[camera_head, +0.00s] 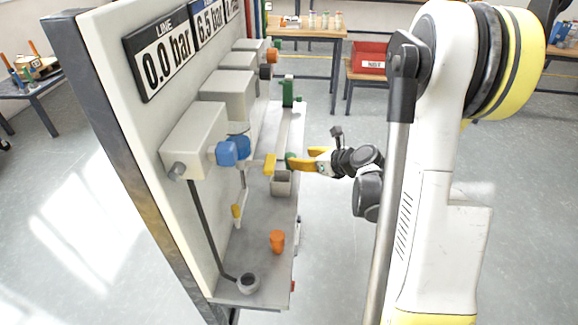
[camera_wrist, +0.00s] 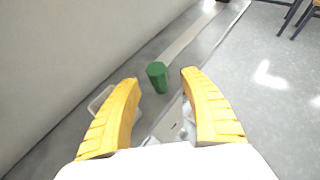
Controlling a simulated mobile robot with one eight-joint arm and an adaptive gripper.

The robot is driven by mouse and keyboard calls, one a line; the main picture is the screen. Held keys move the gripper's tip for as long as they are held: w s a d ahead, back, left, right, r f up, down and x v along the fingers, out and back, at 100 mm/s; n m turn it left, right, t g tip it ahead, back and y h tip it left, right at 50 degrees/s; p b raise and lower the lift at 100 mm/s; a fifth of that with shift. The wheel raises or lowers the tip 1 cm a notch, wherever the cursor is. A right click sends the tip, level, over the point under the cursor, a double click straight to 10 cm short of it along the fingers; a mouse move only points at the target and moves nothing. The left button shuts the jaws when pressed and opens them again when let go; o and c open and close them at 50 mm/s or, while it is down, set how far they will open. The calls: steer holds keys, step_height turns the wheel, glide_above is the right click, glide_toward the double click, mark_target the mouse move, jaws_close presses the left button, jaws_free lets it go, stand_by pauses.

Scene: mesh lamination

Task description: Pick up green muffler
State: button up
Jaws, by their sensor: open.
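The green muffler (camera_wrist: 157,77) is a small faceted cylinder standing upright on the grey shelf. In the wrist view it shows between and beyond the tips of my two yellow fingers. My gripper (camera_wrist: 160,84) is open and empty, with one finger on each side of the picture. In the head view my gripper (camera_head: 296,161) reaches in from the right over the shelf's edge.
The narrow shelf (camera_head: 222,289) runs along a white panel (camera_head: 105,75). A grey square container (camera_head: 281,184) is beside my gripper. Boxes with a blue knob (camera_head: 233,150) jut out. Open floor lies right.

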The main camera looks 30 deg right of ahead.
mark_target(291, 156)
steer(key=x, duration=0.2)
steer(key=b+x, duration=0.1)
steer(key=x, duration=0.1)
steer(key=b+x, duration=0.1)
steer(key=x, duration=0.1)
steer(key=shift+a+r, duration=0.1)
steer(key=shift+a, duration=0.2)
steer(key=shift+r, duration=0.1)
jaws_close()
